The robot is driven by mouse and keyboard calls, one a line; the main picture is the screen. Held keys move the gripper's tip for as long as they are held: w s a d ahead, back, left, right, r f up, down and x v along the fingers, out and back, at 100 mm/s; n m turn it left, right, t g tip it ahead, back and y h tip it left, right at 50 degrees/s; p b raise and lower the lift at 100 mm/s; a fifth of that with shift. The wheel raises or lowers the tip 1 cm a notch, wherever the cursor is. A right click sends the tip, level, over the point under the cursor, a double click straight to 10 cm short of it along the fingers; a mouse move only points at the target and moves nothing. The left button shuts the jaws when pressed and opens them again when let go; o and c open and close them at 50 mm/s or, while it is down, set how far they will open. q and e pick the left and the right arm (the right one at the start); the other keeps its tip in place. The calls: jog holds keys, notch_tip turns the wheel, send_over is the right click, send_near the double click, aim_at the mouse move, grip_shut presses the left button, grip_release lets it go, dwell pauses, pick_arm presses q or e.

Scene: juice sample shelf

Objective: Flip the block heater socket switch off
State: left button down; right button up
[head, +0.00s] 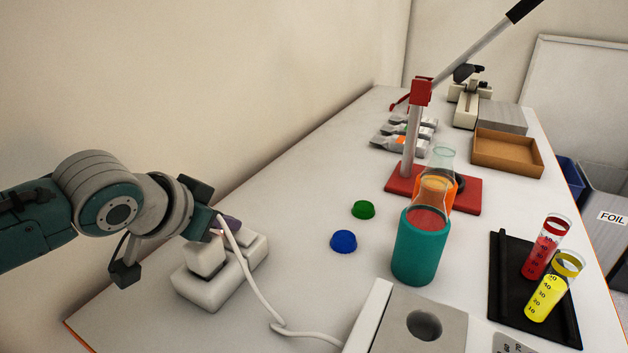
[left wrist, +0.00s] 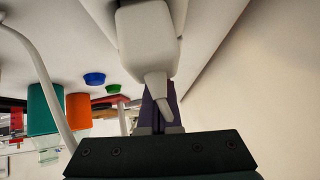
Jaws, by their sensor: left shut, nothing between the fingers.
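The white socket block (head: 222,288) lies on the bench at the lower left in the head view, with a white plug (head: 204,259) standing on it. A white cable (head: 258,285) runs from there toward the block heater (head: 408,322) at the front. My left gripper (head: 228,224) is just above and behind the plug, its purple fingers closed and empty. In the left wrist view the fingers (left wrist: 161,106) lie close by a white body (left wrist: 148,42) with a tapered nub (left wrist: 157,86); I cannot tell whether they touch. The switch itself is not clearly visible. My right gripper is out of view.
A blue cap (head: 344,241) and green cap (head: 363,210) lie right of the socket. A teal-sleeved bottle (head: 421,248), a red-based press (head: 468,196) and a black rack (head: 502,275) with two tubes stand farther right. The wall runs close along the left.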

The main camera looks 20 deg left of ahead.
pick_arm(q)
jog(key=shift+f, duration=0.1)
jog(key=shift+a+f, duration=0.15)
jog(key=shift+f, duration=0.05)
dwell(0.4)
